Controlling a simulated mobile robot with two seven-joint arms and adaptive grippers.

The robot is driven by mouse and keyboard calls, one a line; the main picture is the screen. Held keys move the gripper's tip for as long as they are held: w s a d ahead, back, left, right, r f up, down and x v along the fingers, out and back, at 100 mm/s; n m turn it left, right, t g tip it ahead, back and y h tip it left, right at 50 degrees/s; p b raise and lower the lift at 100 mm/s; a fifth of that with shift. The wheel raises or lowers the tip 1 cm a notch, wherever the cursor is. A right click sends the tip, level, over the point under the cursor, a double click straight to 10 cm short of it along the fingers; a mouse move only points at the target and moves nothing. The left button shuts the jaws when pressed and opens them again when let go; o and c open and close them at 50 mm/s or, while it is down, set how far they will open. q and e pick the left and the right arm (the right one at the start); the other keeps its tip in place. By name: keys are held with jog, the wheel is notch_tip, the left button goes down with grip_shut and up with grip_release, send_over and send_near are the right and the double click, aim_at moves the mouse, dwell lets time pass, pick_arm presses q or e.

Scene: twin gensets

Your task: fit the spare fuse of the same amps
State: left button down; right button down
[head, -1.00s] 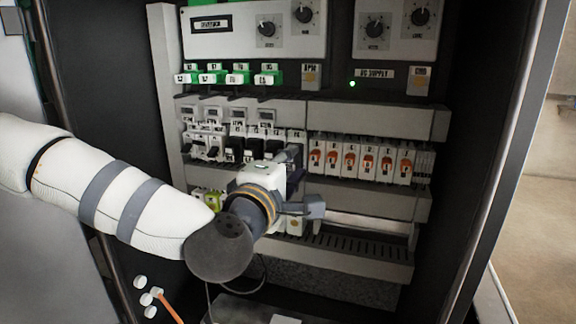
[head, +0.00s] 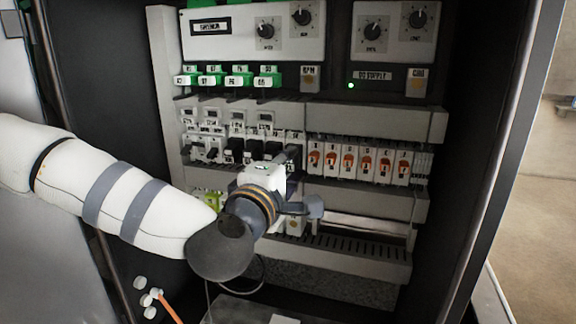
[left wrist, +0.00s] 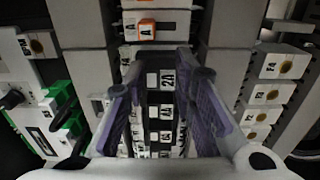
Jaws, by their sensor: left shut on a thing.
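My left gripper (head: 290,180) is at the right end of a row of black and white fuse holders (head: 232,150) in the cabinet. In the left wrist view my left gripper (left wrist: 165,85) has its two purple-grey fingers on either side of a black holder with a white label that seems to read 2A (left wrist: 167,78). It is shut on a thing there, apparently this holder. More labelled black and white holders continue below it in that view. The exact contact, and any fuse inside, are hidden. My right gripper is not in view.
Orange-marked modules (head: 360,160) stand right beside the gripper. White units with round brown spots (left wrist: 267,95) lie close on one side in the wrist view. Green terminals (head: 238,76) and a panel with knobs (head: 255,32) are above. The cabinet's right side wall (head: 500,150) bounds the space.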

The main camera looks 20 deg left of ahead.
pick_arm(q)
jog(key=shift+w, duration=0.1)
dwell(0.3)
jog(key=c, duration=1.2)
grip_release()
jog(key=shift+c, duration=0.2)
